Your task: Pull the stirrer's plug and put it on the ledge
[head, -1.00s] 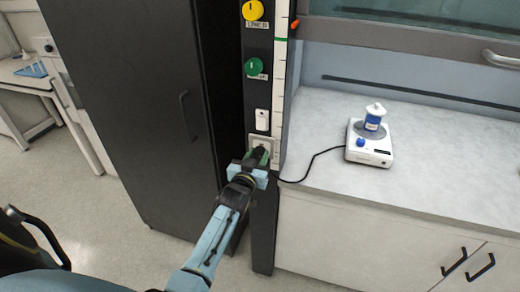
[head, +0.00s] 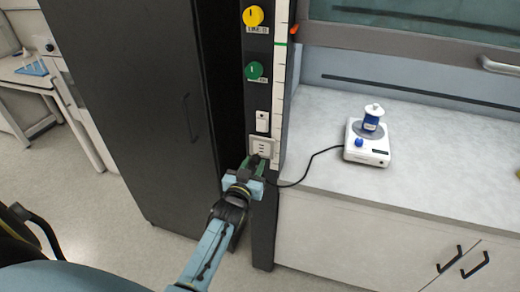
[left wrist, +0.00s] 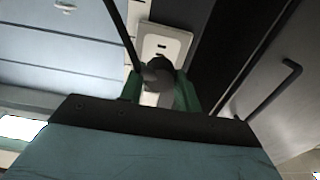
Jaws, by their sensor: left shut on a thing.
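The stirrer (head: 367,150) is a small white plate with a blue knob, and a blue-and-white bottle (head: 372,119) stands on it. Its black cord (head: 318,160) runs left over the worktop edge to the plug. My left gripper (head: 253,166), with green fingers, is shut on the dark plug (left wrist: 158,70), just below and in front of the wall socket (head: 262,146). The socket's slots show clear in the head view. The socket plate (left wrist: 166,44) also shows behind the plug in the left wrist view. The gripper partly hides the plug in the head view. My right gripper is out of view.
The pale worktop (head: 430,150) has free room around the stirrer, under a raised sash (head: 430,45). The dark post holds a switch (head: 262,121) and green (head: 253,71) and yellow (head: 253,16) knobs. A tall dark cabinet (head: 130,110) stands close on the left.

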